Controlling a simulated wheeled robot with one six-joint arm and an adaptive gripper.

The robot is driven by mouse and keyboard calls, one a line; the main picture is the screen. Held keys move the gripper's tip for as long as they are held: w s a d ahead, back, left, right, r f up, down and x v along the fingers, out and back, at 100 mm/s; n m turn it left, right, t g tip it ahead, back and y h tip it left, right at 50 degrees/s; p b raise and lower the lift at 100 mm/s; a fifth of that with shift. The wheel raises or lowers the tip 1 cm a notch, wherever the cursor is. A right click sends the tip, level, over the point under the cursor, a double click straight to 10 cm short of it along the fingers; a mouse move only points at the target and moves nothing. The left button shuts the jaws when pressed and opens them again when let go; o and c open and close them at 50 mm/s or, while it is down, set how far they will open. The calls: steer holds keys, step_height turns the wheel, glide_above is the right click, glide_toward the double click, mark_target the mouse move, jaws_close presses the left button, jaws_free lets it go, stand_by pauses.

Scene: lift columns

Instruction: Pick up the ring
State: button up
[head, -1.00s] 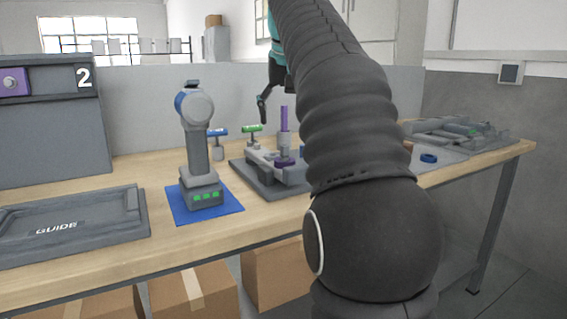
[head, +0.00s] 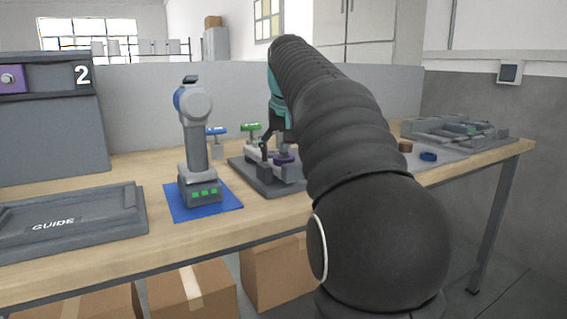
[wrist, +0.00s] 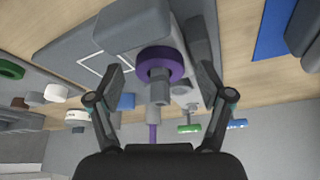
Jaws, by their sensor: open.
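A purple ring (wrist: 174,54) sits around a grey post (wrist: 158,92) in the wrist view. In the head view the purple ring (head: 284,160) rests low on the grey fixture (head: 262,181), partly hidden by my arm. My gripper (wrist: 160,80) is open, with one finger on each side of the post and ring and gaps showing between. In the head view my gripper (head: 268,148) is down at the fixture, and one finger shows clearly. A thin purple rod (wrist: 153,133) shows beyond the post in the wrist view.
Blue (head: 217,131) and green (head: 251,127) T-handles stand near the fixture. A grey device (head: 195,140) on a blue mat stands left of it. A blue ring (head: 428,157) and a brown piece (head: 405,146) lie to the right. A guide tray (head: 60,245) lies front left.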

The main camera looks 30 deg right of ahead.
steer(key=c, duration=1.4)
steer(key=shift+o, duration=0.2)
steer(key=shift+r, duration=0.1)
step_height(320, 180, up, 5)
steer(key=shift+r+p, duration=0.1)
steer(key=shift+p, duration=0.55)
steer(key=shift+r, duration=2.4)
